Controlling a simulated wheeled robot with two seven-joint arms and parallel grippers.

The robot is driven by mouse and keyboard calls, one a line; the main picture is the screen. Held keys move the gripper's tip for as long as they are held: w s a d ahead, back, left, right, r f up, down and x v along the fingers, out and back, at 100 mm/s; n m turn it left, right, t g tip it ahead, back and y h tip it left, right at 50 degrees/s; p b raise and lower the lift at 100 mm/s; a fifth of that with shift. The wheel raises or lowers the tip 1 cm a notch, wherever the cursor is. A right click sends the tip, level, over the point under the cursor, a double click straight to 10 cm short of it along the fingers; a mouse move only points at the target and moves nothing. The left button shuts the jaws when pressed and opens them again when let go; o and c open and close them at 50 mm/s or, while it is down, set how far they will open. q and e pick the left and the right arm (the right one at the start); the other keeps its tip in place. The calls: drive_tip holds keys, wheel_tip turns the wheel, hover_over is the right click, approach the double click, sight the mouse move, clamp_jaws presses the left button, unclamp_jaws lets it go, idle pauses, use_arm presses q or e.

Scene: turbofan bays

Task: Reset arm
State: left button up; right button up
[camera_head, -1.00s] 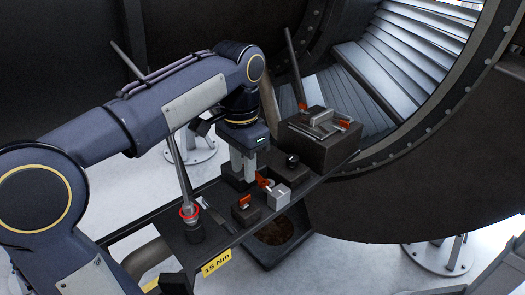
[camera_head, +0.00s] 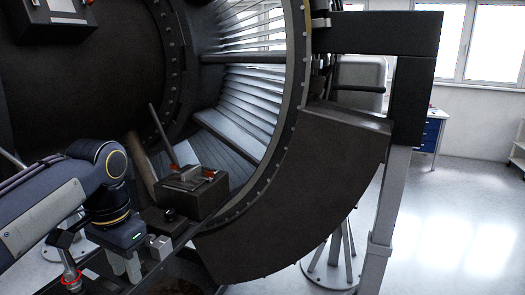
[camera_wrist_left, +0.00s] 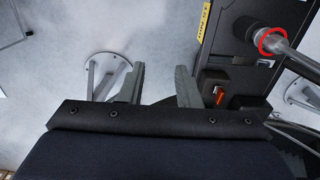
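My left gripper (camera_head: 125,266) is at the lower left of the head view, pointing down beside the dark tool shelf. In the left wrist view its two grey fingers (camera_wrist_left: 160,88) stand well apart with nothing between them. Pale floor shows past them, and the shelf (camera_wrist_left: 240,78) lies to their right. My right gripper is in neither view.
A red-ringed tool (camera_head: 70,276) stands left of the gripper. A grey block (camera_head: 160,247) is close on its right. A dark box (camera_head: 192,192) with orange-marked parts sits farther back, before the fan casing (camera_head: 290,215). Floor at right is open.

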use_arm(q)
drive_tip(key=s+d+f+n+t+h, duration=0.2)
drive_tip(key=s+f+n, duration=0.1)
drive_tip(key=s+f, duration=0.4)
drive_tip(key=s+d+f+n+t+h+b, duration=0.1)
drive_tip(key=s+d+f+n+t, duration=0.1)
drive_tip(key=s+f, duration=0.6)
drive_tip(key=shift+s+d+n+t+h, duration=0.15)
drive_tip(key=shift+s+n+t+h, duration=0.25)
drive_tip(key=shift+s+n+t, duration=0.4)
idle(1.1)
